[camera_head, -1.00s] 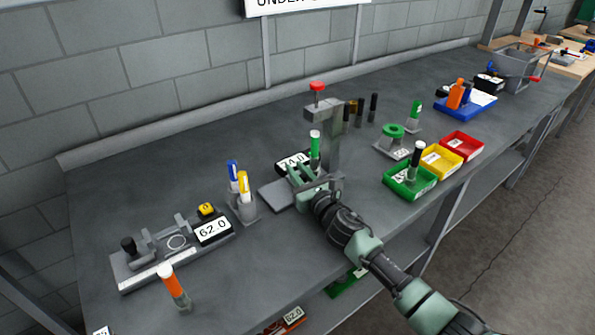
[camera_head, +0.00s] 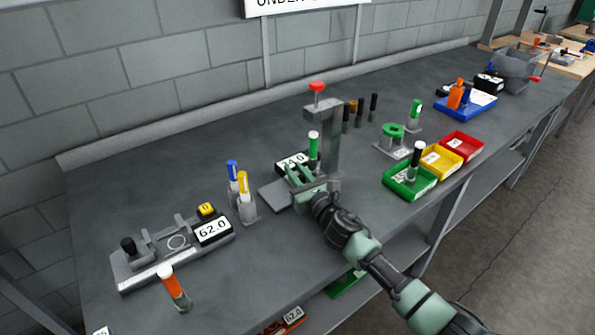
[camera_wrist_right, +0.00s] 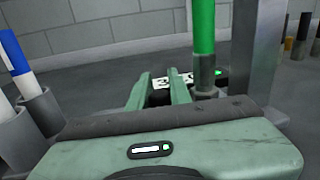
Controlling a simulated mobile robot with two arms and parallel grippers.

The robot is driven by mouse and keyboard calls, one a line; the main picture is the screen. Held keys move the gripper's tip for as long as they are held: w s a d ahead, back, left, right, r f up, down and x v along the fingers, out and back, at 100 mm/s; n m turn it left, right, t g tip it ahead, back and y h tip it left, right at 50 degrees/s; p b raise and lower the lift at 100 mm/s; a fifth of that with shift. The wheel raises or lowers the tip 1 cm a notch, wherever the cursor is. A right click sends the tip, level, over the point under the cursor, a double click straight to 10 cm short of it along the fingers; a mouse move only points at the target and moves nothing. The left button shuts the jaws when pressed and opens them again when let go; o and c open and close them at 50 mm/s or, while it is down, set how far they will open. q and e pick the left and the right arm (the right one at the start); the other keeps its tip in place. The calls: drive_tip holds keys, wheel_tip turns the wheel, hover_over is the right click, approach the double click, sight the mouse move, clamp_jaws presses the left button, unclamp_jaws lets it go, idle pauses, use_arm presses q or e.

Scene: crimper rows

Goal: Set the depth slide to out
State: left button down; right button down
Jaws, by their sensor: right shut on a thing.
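The crimper's grey column (camera_head: 331,150) stands mid-bench with a red knob (camera_head: 317,87) on top. Low beside it is a black readout box (camera_head: 291,160) with a white number label, partly hidden by my fingers. My right gripper (camera_head: 298,174) is low at the crimper's base, in front of the readout. In the right wrist view, its fingers (camera_wrist_right: 162,88) are closed around a small dark piece (camera_wrist_right: 159,98), which looks like the depth slide. Most of that piece is hidden, so its setting does not show. My left gripper is not in view.
Cups with blue and yellow markers (camera_head: 242,190) stand to the left. A 62.0 gauge fixture (camera_head: 170,250) is at far left; green, yellow and red bins (camera_head: 405,188) are at right.

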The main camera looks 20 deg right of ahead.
sight(270, 196)
drive_tip(key=s+a, duration=0.1)
drive_tip(key=a, duration=0.1)
drive_tip(key=s+a, duration=0.1)
drive_tip(key=a, duration=0.2)
drive_tip(key=s+a, duration=0.1)
drive_tip(key=a, duration=0.2)
drive_tip(key=shift+f, duration=0.15)
drive_tip(key=c, duration=1.6)
unclamp_jaws()
drive_tip(key=shift+a, duration=0.1)
drive_tip(key=shift+o, duration=0.2)
drive_tip(key=shift+s+d, duration=0.25)
drive_tip(key=shift+s, duration=1.05)
drive_tip(key=shift+s+d, duration=0.25)
drive_tip(key=shift+s, duration=1)
drive_tip(key=shift+s+d, duration=0.25)
drive_tip(key=shift+s, duration=1.05)
